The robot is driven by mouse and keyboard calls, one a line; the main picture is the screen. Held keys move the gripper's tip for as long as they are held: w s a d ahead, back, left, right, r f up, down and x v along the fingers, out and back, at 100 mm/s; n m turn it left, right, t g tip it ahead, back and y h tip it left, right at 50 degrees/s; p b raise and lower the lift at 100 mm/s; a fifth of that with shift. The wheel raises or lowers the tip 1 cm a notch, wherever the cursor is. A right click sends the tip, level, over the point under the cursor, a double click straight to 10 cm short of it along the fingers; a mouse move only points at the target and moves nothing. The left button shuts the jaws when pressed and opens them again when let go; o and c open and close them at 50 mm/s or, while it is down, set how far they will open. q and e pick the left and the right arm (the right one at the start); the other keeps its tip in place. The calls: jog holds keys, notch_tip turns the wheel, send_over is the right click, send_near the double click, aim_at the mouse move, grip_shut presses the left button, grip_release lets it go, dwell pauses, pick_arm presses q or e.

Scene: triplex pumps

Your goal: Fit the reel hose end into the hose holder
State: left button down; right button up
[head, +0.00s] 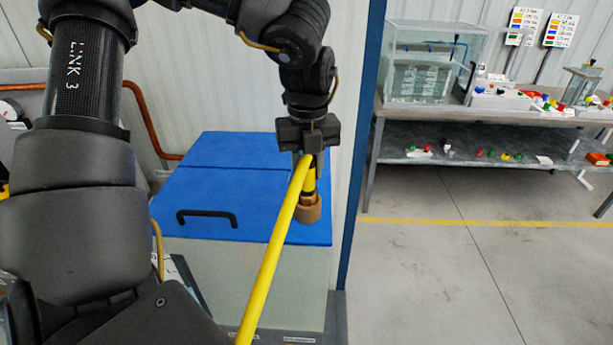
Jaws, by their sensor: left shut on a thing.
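The yellow hose (270,260) runs from the gripper down towards the bottom of the picture and passes in front of part of the end. The hose holder (309,211), a brown round cup, stands on the blue lid directly below the gripper. The tip of the hose end meets the cup's mouth in the picture; how deep it sits inside is hidden. My right gripper is not in view.
The blue lid (240,180) has a black handle (207,215) and tops a pale box (250,270). A blue post (362,130) stands just right of it. A grey bench (430,108) with a clear tank (432,62) stands at the back right. The floor between is clear.

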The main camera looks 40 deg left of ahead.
pick_arm(q)
notch_tip(320, 180, up, 7)
jog(key=shift+r, duration=0.15)
notch_tip(320, 180, up, 9)
jog(key=p, duration=0.2)
